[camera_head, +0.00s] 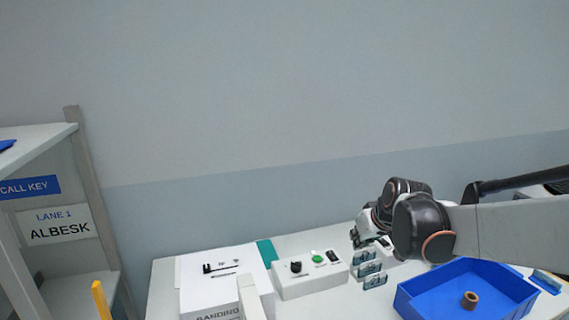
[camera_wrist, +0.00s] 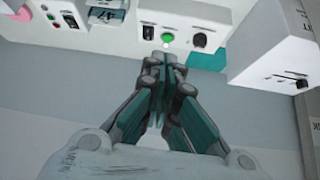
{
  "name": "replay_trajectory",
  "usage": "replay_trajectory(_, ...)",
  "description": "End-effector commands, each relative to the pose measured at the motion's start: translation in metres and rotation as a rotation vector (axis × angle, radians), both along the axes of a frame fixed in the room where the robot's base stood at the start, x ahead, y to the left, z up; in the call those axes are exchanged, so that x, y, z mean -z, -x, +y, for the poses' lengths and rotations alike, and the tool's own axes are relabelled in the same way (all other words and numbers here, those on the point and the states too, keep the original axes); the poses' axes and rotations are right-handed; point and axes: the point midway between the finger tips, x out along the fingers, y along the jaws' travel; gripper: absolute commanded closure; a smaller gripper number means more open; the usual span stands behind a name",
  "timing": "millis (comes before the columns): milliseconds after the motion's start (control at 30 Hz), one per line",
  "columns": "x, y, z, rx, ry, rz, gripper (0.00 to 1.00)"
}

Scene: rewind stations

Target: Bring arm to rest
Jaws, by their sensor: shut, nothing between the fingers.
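My gripper (camera_wrist: 172,72) is shut with nothing between its fingers. In the wrist view its fingertips overlap the lower edge of the white control box, close to the green button (camera_wrist: 167,38); I cannot tell whether they touch. In the head view my arm reaches in from the right, and the gripper (camera_head: 358,238) hangs over the table just right of the control box (camera_head: 310,285). The box carries a black knob (camera_head: 296,267), the green button, which also shows in the head view (camera_head: 317,259), and a black switch (camera_head: 333,256).
A blue bin (camera_head: 420,300) with a brown ring (camera_head: 469,299) stands below my arm. Small labelled cards (camera_head: 374,281) stand between bin and control box. A white box (camera_head: 215,275) is at the left of the table. A shelf (camera_head: 75,130) stands at far left. The wall behind is bare.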

Motion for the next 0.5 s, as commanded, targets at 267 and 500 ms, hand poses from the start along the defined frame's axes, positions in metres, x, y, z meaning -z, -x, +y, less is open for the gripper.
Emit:
replay_trajectory(267, -0.030, 0.094, 0.006, 0.064, 0.002, 0.011, 1.00)
replay_trajectory(500, -0.034, 0.172, 0.007, 0.123, 0.005, 0.016, 1.00)
